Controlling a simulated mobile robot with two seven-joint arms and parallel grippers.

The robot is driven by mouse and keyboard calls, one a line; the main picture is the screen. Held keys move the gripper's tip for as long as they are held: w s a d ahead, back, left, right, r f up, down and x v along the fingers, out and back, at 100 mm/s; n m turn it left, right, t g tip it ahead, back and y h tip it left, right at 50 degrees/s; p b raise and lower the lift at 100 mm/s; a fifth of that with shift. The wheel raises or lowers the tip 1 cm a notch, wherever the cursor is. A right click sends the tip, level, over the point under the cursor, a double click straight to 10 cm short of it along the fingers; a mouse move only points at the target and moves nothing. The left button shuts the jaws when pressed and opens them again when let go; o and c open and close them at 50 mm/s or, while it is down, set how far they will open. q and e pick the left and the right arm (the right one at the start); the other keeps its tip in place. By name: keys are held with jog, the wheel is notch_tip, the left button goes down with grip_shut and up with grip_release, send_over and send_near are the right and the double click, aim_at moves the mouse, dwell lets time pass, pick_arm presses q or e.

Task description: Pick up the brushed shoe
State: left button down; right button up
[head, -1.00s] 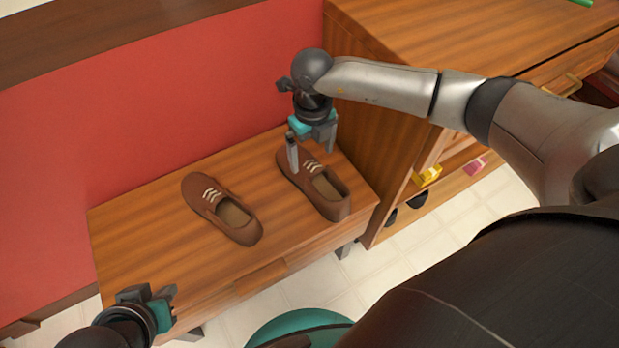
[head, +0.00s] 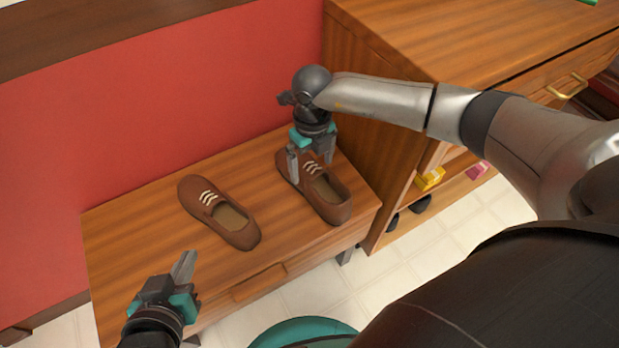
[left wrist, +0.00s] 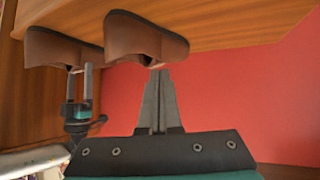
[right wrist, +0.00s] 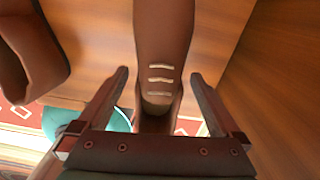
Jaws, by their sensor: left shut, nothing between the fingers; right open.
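Two brown lace-up shoes stand side by side on the wooden bench (head: 125,230); I cannot tell from their looks which is brushed. The right shoe (head: 332,198) has my right gripper (head: 308,168) at its toe end. In the right wrist view that shoe (right wrist: 163,40) lies between the spread fingers, with gaps on both sides. The left shoe (head: 225,215) stands free. My left gripper (head: 185,262) is shut and empty, above the bench's front left part. In the left wrist view its fingers (left wrist: 157,78) appear in front of the left shoe (left wrist: 145,38).
A wooden cabinet (head: 370,160) stands close to the right of the bench. Its lower shelf holds a yellow item (head: 430,179), a pink item (head: 478,170) and dark items. A red wall (head: 130,120) is behind the bench. The bench's left part is clear.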

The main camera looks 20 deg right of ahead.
aim_at(312, 167)
jog(key=shift+f+b, duration=0.6)
jog(key=shift+f, duration=0.2)
jog(key=shift+f+b, duration=0.35)
jog(key=shift+f, duration=0.35)
pick_arm(q)
jog(key=shift+w+d+r+t+h, duration=0.1)
jog(key=shift+d+r+t+h, duration=0.25)
jog(key=shift+d+t, duration=0.35)
jog(key=shift+w+d+r+t+h, duration=0.1)
jog(key=shift+d+r+t+h, duration=0.2)
jog(key=shift+d+t+h, duration=0.3)
jog(key=shift+d+r+t+h, duration=0.3)
jog(key=shift+d+t, duration=0.3)
jog(key=shift+t, duration=0.2)
pick_arm(e)
jog(key=shift+f, duration=0.25)
jog(key=c, duration=1.3)
jog(key=shift+w, duration=0.1)
jog(key=shift+c, duration=0.5)
pick_arm(q)
jog(key=shift+a+y, duration=0.15)
jog(key=shift+y, duration=0.1)
pick_arm(e)
jog(key=shift+r, duration=0.2)
